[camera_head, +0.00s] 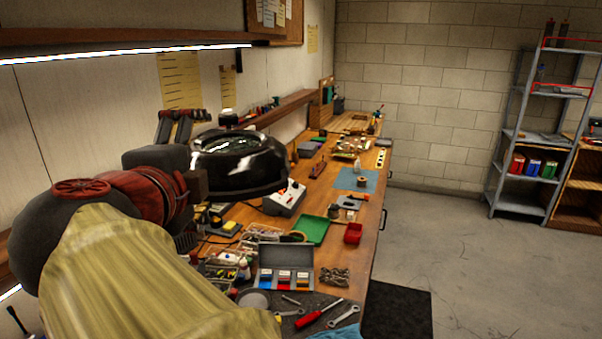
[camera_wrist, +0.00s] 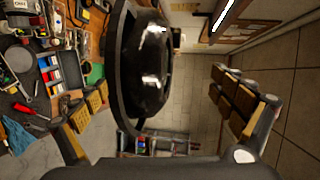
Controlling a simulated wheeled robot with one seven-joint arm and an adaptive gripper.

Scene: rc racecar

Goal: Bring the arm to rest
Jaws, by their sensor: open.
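My arm reaches in from the left of the head view, under a yellowish sleeve with a dark red joint. My gripper (camera_head: 212,170) is raised over the left side of the bench, pointing along it. It is open: in the wrist view my gripper (camera_wrist: 160,92) has its padded fingers wide apart at left and right. A large glossy black round thing (camera_head: 255,165) with a rim shows ahead of the gripper. It also shows between the fingers in the wrist view (camera_wrist: 150,70). I cannot tell its distance from them.
The wooden workbench (camera_head: 345,240) is crowded: a green tray (camera_head: 311,230), a red bin (camera_head: 353,234), a grey case (camera_head: 286,272) and a red screwdriver (camera_head: 318,314). A lit shelf (camera_head: 120,50) hangs at upper left. Open floor (camera_head: 460,250) lies to the right, before metal shelving (camera_head: 520,140).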

